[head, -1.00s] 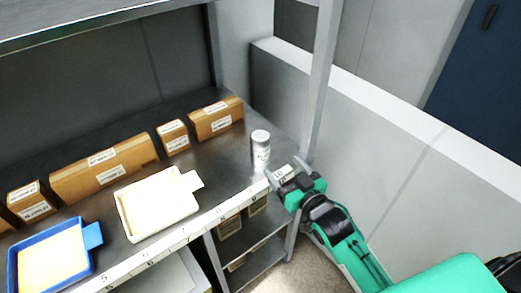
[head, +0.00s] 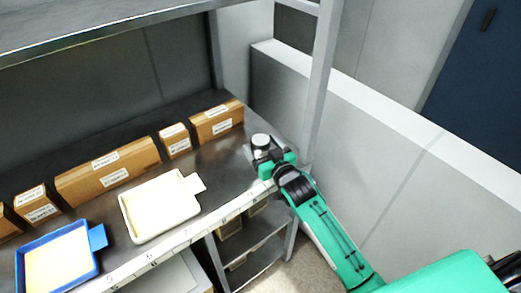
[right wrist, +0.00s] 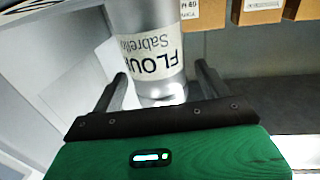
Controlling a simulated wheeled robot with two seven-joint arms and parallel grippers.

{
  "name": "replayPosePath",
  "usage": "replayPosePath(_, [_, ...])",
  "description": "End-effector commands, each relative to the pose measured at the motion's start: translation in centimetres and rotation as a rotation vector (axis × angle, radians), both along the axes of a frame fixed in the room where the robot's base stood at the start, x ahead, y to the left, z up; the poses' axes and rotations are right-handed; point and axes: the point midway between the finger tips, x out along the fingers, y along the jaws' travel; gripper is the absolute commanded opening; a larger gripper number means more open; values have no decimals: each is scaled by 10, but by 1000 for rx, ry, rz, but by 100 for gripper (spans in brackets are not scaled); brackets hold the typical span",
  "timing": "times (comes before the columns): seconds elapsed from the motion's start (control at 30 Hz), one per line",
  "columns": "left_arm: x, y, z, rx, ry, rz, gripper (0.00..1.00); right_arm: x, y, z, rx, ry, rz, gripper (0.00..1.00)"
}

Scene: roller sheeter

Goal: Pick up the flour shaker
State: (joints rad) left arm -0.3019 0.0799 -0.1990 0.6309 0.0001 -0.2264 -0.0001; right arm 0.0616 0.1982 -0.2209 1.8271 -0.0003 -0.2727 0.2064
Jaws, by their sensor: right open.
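The flour shaker (head: 260,140) is a silver cylinder with a white label, standing on the metal shelf (head: 222,165) near its right end. In the right wrist view the shaker (right wrist: 148,50) shows its label, upside down, reading "FLOUR". My right gripper (head: 266,153) is at the shaker and hides its lower part in the head view. In the right wrist view the right gripper (right wrist: 160,85) is open, with one finger on each side of the shaker. A gap shows beside each finger. My left gripper is not in view.
Several cardboard boxes (head: 110,172) line the back of the shelf. A white tray (head: 128,221) and a blue tray (head: 97,237) lie left of the shaker. A metal post (head: 319,85) and a grey wall (head: 390,140) stand close on the right.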

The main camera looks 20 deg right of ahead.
Motion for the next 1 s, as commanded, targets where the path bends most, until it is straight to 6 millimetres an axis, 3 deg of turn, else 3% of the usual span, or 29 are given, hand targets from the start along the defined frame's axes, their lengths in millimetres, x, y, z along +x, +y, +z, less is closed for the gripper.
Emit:
replayPosePath(0.33, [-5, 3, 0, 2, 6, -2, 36, 9, 2, -1, 0, 1, 0, 77])
replayPosePath(0.6, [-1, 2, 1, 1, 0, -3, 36, 8, 2, -1, 0, 1, 0, 26])
replayPosePath(0.63, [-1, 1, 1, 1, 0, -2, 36, 8, 2, 0, 0, 0, 1, 24])
replayPosePath(1.0, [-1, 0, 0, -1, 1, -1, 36, 9, 2, 8, 0, -2, 1, 24])
